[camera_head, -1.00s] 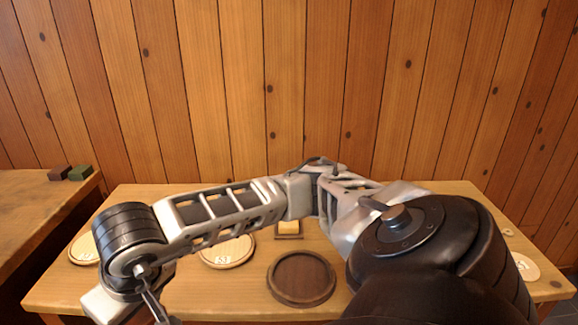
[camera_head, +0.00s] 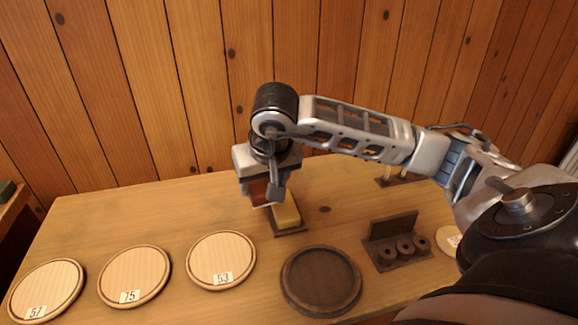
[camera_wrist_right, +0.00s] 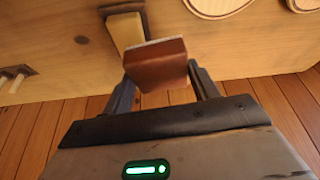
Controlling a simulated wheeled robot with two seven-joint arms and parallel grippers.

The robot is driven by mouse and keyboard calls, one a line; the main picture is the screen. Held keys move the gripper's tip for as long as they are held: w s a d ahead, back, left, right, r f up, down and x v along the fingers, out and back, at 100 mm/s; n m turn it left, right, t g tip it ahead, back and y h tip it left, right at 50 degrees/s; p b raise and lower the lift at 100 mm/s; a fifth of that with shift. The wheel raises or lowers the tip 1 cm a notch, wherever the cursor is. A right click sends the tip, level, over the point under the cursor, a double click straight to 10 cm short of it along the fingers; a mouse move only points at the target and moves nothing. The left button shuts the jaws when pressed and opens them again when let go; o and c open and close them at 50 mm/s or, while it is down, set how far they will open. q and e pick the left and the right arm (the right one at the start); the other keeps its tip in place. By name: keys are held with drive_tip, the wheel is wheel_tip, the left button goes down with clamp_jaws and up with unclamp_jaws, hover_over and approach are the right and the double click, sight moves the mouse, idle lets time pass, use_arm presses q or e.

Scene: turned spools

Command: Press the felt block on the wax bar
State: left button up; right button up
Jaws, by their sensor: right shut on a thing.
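My right gripper (camera_head: 262,186) points down and is shut on a reddish-brown felt block (camera_head: 257,192). The block also shows between the fingers in the right wrist view (camera_wrist_right: 158,66), with a pale layer along its far edge. The yellow wax bar (camera_head: 287,214) lies on a dark base (camera_head: 292,232) on the table. The gripper is at the bar's left and back end in the head view and hides part of it. In the wrist view the block overlaps the near end of the bar (camera_wrist_right: 126,32). I cannot tell whether they touch. My left gripper is not in view.
Pale round discs marked 57 (camera_head: 46,288), 75 (camera_head: 134,275) and 53 (camera_head: 221,259) lie at front left. A dark round tray (camera_head: 321,281) is at front centre. A dark holder (camera_head: 392,226) with three ring-like pieces stands right of it. The table's back left is clear.

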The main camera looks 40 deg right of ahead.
drive_tip(key=m, duration=0.2)
hover_over(285, 206)
wheel_tip(285, 206, down, 4)
drive_tip(key=b, duration=0.3)
drive_tip(key=shift+h+b, duration=0.3)
drive_tip(key=shift+b, duration=0.1)
drive_tip(key=shift+f+b, duration=0.5)
drive_tip(key=shift+f, duration=0.2)
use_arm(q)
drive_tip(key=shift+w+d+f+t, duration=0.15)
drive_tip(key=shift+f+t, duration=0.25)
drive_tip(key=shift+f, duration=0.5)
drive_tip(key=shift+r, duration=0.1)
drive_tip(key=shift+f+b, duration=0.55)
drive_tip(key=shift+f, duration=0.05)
use_arm(e)
drive_tip(key=shift+f, duration=0.65)
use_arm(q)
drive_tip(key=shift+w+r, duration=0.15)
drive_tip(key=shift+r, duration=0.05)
use_arm(e)
drive_tip(key=shift+r, duration=0.1)
